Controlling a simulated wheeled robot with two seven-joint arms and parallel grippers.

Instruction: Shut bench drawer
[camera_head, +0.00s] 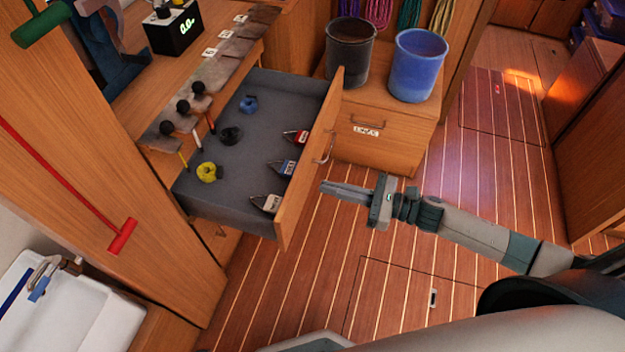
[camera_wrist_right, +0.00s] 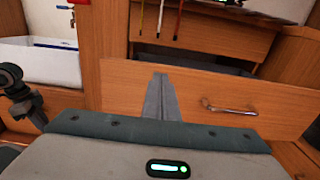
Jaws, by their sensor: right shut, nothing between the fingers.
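The bench drawer (camera_head: 310,160) is pulled out from the wooden bench, with its grey-lined inside open to view. It holds several small items, among them coils and tagged pieces. A metal handle (camera_head: 324,148) is on its front. My right gripper (camera_head: 324,188) is shut and empty, just outside the drawer front, with its fingers pointing at it. In the right wrist view the fingers (camera_wrist_right: 161,98) point at the drawer front (camera_wrist_right: 130,90), left of the handle (camera_wrist_right: 229,108). I cannot tell whether they touch it. My left gripper is not in view.
A low cabinet (camera_head: 385,140) beside the drawer carries a dark bucket (camera_head: 349,52) and a blue bucket (camera_head: 417,65). Tools with black knobs (camera_head: 183,107) stand along the bench edge above the drawer. A white sink (camera_head: 75,315) is at lower left. The plank floor before the drawer is clear.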

